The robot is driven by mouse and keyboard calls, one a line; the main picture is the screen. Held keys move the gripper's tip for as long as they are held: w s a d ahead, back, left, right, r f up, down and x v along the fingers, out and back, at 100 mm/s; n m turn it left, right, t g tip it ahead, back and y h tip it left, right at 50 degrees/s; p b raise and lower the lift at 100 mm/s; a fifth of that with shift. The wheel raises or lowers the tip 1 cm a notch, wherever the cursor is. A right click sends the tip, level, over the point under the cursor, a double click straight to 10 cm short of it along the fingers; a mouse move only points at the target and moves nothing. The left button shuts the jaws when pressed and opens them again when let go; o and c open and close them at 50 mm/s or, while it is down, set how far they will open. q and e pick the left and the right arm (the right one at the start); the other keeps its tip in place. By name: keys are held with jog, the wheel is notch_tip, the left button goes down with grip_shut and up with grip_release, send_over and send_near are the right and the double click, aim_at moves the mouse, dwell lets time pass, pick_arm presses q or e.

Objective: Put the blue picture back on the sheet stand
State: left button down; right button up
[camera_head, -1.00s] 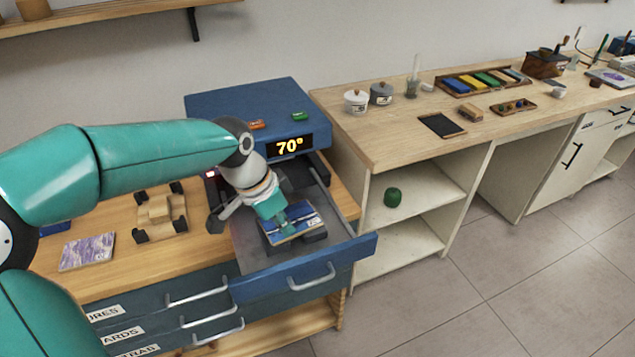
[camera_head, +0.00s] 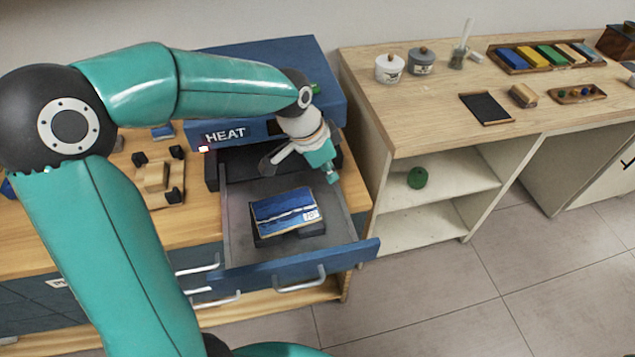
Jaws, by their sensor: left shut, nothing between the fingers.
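The blue picture (camera_head: 284,209), with pale stripes and a small white label at its right corner, lies nearly flat on a dark block (camera_head: 306,231) inside the pulled-out drawer (camera_head: 240,256) of the blue heater. My left gripper (camera_head: 332,178) is shut and empty, above the drawer's right side and behind the picture, apart from it. I cannot tell which thing is the sheet stand. A wooden piece with black corner blocks (camera_head: 155,178) stands on the worktop left of the drawer. My right gripper is not in view.
The blue heater (camera_head: 265,58) stands behind the drawer, its display reading HEAT. On the right, a pale bench (camera_head: 400,110) holds jars, a black plate (camera_head: 486,108) and a colour tray (camera_head: 545,56).

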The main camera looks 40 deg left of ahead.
aim_at(286, 211)
pick_arm(q)
jog(key=x, duration=0.3)
jog(key=shift+f, duration=0.3)
jog(key=s, duration=0.1)
jog(key=s+a+p, duration=0.1)
jog(key=shift+s+a+f, duration=0.1)
jog(key=shift+s+a, duration=0.15)
jog(key=shift+s, duration=0.05)
jog(key=shift+s+a+p, duration=0.2)
jog(key=shift+s+p, duration=0.1)
jog(key=shift+s, duration=0.1)
jog(key=shift+w+f, duration=0.1)
